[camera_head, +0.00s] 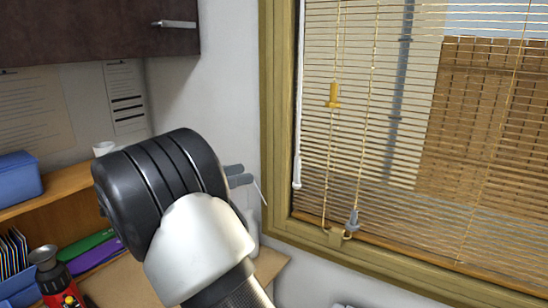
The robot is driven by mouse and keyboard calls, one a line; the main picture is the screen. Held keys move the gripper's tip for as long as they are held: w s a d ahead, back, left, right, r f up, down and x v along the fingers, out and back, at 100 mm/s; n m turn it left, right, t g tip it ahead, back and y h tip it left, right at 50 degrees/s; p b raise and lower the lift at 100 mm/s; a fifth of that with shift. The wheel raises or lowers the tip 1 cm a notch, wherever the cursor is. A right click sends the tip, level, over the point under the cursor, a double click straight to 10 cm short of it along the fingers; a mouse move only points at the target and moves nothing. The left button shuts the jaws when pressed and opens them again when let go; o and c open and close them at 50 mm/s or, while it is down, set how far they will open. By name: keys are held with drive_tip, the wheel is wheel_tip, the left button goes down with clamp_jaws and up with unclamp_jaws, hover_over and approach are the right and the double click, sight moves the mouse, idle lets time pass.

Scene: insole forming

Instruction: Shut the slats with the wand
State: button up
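The white wand (298,140) hangs straight down along the left side of the blind, with a thicker end at its bottom. The wooden slats (420,110) are lowered over the window. They are open: a brown fence and a pale wall show between them. My gripper (239,176) is left of the wand and apart from it in the picture. Only its grey finger ends show past my dark wrist, which hides the rest. How far apart the fingers are is unclear.
Blind cords hang right of the wand, with a yellow tassel (333,95) and a grey tassel (352,222). The wooden window frame (275,120) borders the blind. A dark cabinet (95,30) is at upper left, above a wooden shelf (70,185) holding a blue box (18,178).

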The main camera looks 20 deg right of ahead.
sight(296, 162)
drive_tip(key=d, duration=0.5)
drive_tip(key=w+d+p, duration=0.1)
drive_tip(key=d, duration=0.5)
drive_tip(key=w+d, duration=0.1)
drive_tip(key=d, duration=0.5)
drive_tip(key=shift+w+r, duration=0.1)
drive_tip(key=shift+w, duration=0.15)
drive_tip(key=shift+c, duration=0.2)
clamp_jaws()
